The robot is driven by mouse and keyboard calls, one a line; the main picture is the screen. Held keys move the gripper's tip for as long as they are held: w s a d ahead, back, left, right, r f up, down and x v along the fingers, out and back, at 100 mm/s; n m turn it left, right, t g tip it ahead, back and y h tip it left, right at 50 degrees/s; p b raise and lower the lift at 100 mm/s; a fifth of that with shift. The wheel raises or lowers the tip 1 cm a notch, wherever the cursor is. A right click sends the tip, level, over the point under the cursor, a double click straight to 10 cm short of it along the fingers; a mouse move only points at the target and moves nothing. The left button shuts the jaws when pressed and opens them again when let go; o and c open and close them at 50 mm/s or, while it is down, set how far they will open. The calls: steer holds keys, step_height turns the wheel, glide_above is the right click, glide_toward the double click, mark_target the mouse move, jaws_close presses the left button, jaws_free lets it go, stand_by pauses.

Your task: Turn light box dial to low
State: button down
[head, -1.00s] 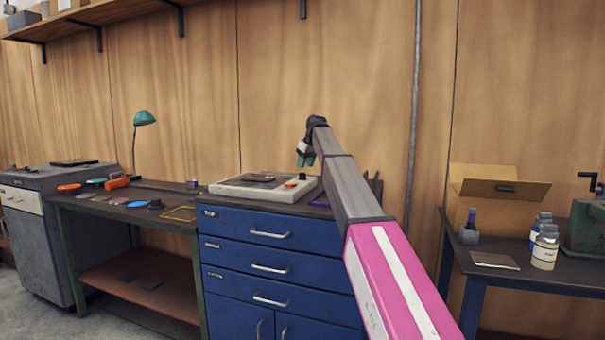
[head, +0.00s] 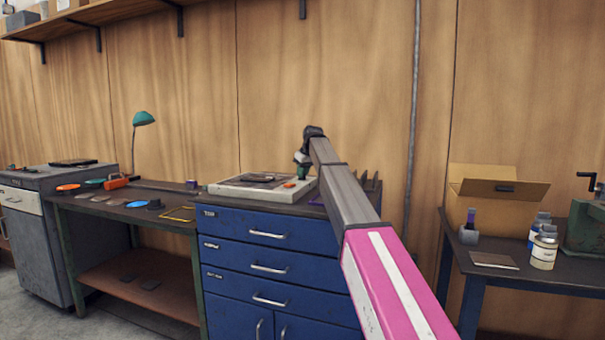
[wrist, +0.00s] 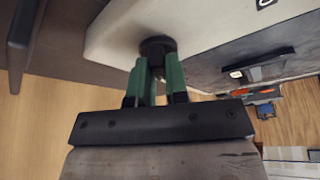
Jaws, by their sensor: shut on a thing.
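The light box (head: 258,191) is a pale, low box on top of the blue drawer cabinet. Its pale edge also shows in the wrist view (wrist: 105,32). The dark round dial (wrist: 157,46) sits on that pale edge. My gripper (wrist: 160,62) has its two green fingers shut on the dial, one on each side. In the head view my gripper (head: 302,170) reaches down to the right end of the light box, and the dial is hidden there. The dial's setting cannot be read.
An orange button (head: 289,184) and dark flat pieces (head: 258,178) are on the light box. The blue cabinet (head: 270,252) stands beneath it. A workbench with tools (head: 110,205) is at left. An open cardboard box (head: 497,190) is on the right table.

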steer(key=shift+n, duration=0.3)
steer(key=n+g+y, duration=0.1)
steer(key=n, duration=0.2)
steer(key=shift+w, duration=0.15)
steer(key=n+g, duration=0.1)
steer(key=n, duration=0.1)
steer(key=n+g, duration=0.1)
steer(key=n, duration=0.2)
steer(key=shift+w+y, duration=0.1)
steer(key=shift+y, duration=0.2)
steer(key=n+g, duration=0.1)
steer(key=n, duration=0.3)
steer(key=shift+n+g, duration=0.3)
steer(key=shift+g, duration=0.1)
steer(key=shift+n+g+h, duration=0.4)
steer(key=shift+n+g, duration=0.1)
steer(key=shift+n, duration=1)
steer(key=c, duration=1.1)
jaws_free()
